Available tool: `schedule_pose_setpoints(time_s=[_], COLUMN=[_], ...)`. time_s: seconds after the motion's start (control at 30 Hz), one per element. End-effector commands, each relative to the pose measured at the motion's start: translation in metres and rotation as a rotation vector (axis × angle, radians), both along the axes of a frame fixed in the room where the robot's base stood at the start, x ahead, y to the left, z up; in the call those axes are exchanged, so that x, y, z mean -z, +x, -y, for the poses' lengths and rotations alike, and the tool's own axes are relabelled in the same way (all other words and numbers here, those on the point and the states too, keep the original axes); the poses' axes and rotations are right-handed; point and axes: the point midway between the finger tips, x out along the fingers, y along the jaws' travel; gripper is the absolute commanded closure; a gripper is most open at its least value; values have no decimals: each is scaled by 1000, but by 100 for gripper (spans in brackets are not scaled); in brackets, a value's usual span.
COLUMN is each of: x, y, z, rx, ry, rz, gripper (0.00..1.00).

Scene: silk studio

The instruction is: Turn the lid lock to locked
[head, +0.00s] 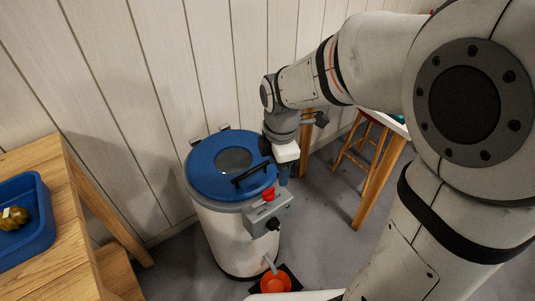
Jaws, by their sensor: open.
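A white drum (231,236) with a blue lid (207,173) stands on the floor at the middle of the head view. The lid has a round window (234,160) and a black handle (251,175). A grey box (266,213) with a red part (268,193) and a dark knob (273,224) is on the drum's front right side. I cannot tell which of these is the lid lock, or how it is set. My gripper (283,178) points down at the lid's right edge, just above and behind the grey box. Its fingers are small here and contact is unclear.
A wooden table (66,219) with a blue tray (42,238) is at left. An orange bowl (275,284) sits on the floor below a spout on the drum. A red-topped stool (366,140) and another table stand at right. A panelled wall (160,80) is close behind.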

Motion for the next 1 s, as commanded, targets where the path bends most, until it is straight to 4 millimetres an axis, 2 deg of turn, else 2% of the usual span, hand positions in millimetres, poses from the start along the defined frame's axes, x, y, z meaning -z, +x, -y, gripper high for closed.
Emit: schedule_pose_setpoints(time_s=[0.03,0.23,0.37,0.7,0.83,1.0], x=[18,38,50,102,112,115], y=[4,13,13,13,13,13], z=[-8,-22,-23,-22,-22,-22], rx=[-94,-312,-339,-335,-334,-333], ry=[-5,-13,-14,-13,-14,-14], rz=[-12,-30,-33,-32,-30,-29], gripper=[45,45,45,45,45,45])
